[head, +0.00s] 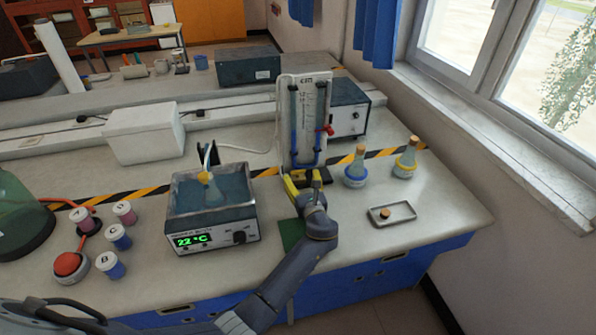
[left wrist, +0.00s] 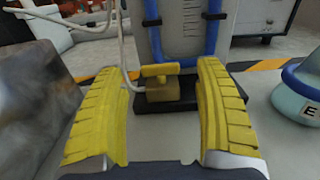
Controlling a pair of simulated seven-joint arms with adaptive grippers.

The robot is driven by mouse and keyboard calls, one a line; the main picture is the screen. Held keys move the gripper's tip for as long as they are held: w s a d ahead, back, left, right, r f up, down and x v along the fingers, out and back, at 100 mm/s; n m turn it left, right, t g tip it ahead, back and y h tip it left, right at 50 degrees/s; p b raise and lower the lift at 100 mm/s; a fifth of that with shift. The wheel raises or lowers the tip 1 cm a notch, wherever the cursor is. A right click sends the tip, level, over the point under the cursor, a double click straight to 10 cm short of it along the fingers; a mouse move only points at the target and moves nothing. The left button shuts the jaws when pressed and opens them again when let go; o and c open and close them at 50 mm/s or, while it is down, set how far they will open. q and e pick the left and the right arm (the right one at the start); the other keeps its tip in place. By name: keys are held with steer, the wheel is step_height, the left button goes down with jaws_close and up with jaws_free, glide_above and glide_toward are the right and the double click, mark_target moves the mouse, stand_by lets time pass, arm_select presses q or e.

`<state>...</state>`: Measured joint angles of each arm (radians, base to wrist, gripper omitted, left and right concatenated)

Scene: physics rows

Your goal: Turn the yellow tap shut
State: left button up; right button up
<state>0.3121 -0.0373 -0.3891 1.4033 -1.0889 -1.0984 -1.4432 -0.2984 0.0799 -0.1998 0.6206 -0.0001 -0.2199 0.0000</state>
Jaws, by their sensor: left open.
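The yellow tap (left wrist: 160,72) is in the middle of the left wrist view, at the foot of the tube stand (left wrist: 178,30). Its bar handle lies roughly level across the picture above a brass-coloured body on a dark base. My left gripper (head: 304,181) is open, with yellow ribbed fingers. In the left wrist view the fingers stand left and right of the tap, with a gap on each side. In the head view the gripper is in front of the stand (head: 304,110) and the tap is not clearly seen. My right gripper is not in view.
A water bath (head: 212,215) reading 22 °C stands left of my gripper. Two corked flasks (head: 356,168) (head: 405,162) in collars and a small tray (head: 380,217) are on the right. A red tap (head: 328,130) sits higher on the stand. A hose (left wrist: 120,45) runs left of the tap.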

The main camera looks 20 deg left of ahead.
mark_target(298, 171)
arm_select(q)
steer(key=shift+x, duration=2.2)
steer(key=c, duration=1.2)
steer(key=shift+a+m+t+h, duration=0.15)
steer(key=shift+m+t+h, duration=0.75)
steer(key=shift+m+h, duration=0.85)
steer(key=shift+m+t+h, duration=0.3)
steer(key=shift+m+h, duration=0.25)
steer(key=shift+h, duration=1)
steer(key=o, duration=1.2)
